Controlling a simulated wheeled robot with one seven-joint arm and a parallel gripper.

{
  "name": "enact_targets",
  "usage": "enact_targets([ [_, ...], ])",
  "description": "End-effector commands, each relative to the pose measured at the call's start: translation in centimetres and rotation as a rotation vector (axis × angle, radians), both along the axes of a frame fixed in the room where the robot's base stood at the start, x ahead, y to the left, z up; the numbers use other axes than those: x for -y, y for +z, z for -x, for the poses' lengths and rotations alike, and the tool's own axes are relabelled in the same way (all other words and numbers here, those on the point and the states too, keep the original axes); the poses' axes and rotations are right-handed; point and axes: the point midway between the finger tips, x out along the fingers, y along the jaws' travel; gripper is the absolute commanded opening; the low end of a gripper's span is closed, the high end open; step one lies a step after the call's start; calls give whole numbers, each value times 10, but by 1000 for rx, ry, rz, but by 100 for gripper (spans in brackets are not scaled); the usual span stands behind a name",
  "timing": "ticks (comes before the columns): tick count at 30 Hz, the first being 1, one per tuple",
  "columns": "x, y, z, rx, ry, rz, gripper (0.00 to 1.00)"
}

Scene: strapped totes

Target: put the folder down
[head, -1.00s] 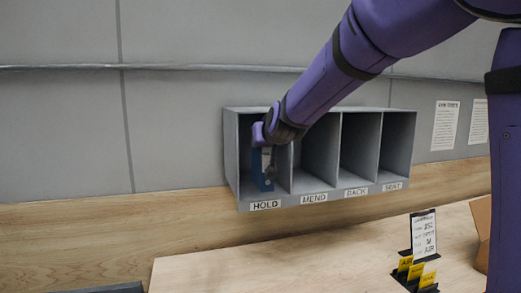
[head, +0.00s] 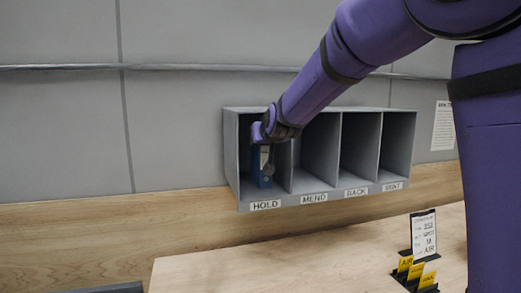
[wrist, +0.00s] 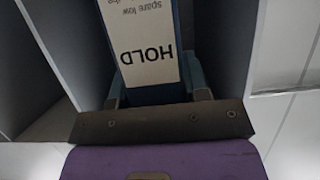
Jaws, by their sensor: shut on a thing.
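The blue folder (head: 262,167) stands upright inside the leftmost compartment of the grey rack, above the label "HOLD" (head: 265,205). Its white spine label, reading "HOLD" upside down, fills the middle of the wrist view (wrist: 148,45). My gripper (head: 266,140) is at the mouth of that compartment, shut on the folder near its top. In the wrist view its fingers (wrist: 158,95) sit on either side of the spine. The folder's back part is hidden, and I cannot tell whether its bottom touches the compartment floor.
The grey rack (head: 318,198) has further compartments labelled "MEND", "BACK" and one more, all looking empty. Dividers stand close on both sides of the folder. A card holder with yellow tabs (head: 411,268) stands on the wooden table (head: 290,260) below.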

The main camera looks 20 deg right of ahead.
Motion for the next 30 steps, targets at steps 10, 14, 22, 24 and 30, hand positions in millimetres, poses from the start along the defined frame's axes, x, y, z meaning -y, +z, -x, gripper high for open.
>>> enact_targets([
  [10, 4, -1, -17, 2, -3, 0, 0],
  [14, 5, -1, -24, 2, -3, 1, 0],
  [22, 8, -3, -41, 2, -3, 0, 0],
  [24, 8, -4, -46, 2, -3, 1, 0],
  [30, 9, -5, -54, 1, -2, -1, 0],
])
